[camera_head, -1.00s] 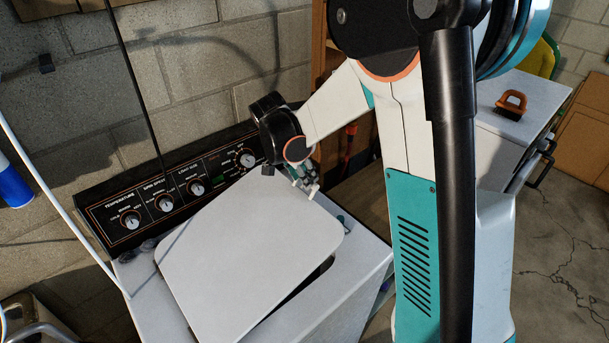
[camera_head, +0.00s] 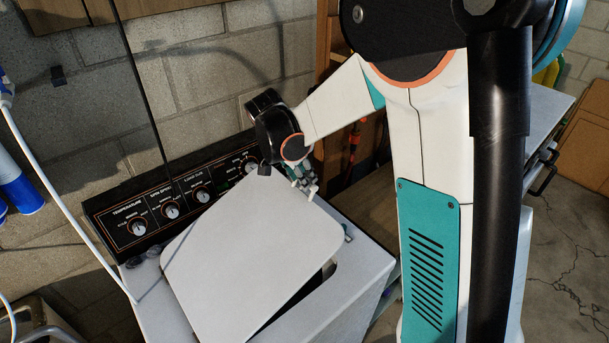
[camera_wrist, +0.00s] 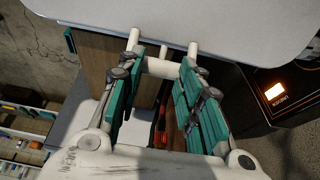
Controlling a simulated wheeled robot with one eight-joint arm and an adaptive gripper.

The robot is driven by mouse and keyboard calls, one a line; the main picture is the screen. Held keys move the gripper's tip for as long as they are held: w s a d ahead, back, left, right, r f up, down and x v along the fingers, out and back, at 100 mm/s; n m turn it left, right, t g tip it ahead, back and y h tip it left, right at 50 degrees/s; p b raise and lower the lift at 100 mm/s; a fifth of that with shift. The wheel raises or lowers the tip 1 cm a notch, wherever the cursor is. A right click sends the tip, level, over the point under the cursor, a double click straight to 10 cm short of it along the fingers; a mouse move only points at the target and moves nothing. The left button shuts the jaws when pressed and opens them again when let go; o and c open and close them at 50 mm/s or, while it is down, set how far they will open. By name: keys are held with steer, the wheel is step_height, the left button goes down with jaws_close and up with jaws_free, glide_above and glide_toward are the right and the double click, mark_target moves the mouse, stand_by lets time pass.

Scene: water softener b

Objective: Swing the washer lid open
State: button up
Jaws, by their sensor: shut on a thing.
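The white washer lid (camera_head: 250,255) is tilted up off the washer top (camera_head: 365,285), with a dark gap below its right edge. My gripper (camera_head: 303,188) is at the lid's upper right edge, beside the control panel, and is shut on the lid. In the wrist view the lid (camera_wrist: 190,18) fills the top, and my gripper's fingertips (camera_wrist: 163,50) meet its edge. The exact contact at the fingertips is hard to make out.
The black control panel (camera_head: 170,203) with several knobs stands behind the lid, against the block wall (camera_head: 215,90). A white hose (camera_head: 62,215) and a blue bottle (camera_head: 22,193) are at the left. A white counter (camera_head: 550,90) lies beyond my arm at the right.

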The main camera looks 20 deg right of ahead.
steer(key=a+p+v, duration=0.1)
steer(key=p+v, duration=0.4)
steer(key=v, duration=0.4)
steer(key=shift+s+a, duration=0.15)
steer(key=shift+a, duration=0.15)
steer(key=shift+r, duration=0.2)
steer(key=s+a+r+p, duration=0.3)
steer(key=a+r+p, duration=0.2)
steer(key=a+r, duration=0.4)
steer(key=shift+a+r+p, duration=0.25)
steer(key=shift+r+p, duration=0.1)
steer(key=shift+r, duration=0.05)
stand_by(0.8)
steer(key=s+a+r+p, duration=0.3)
steer(key=a+r, duration=0.3)
steer(key=a, duration=0.5)
steer(key=shift+s+a+r, duration=0.3)
steer(key=shift+s+a, duration=0.1)
steer(key=shift+s, duration=0.15)
stand_by(0.6)
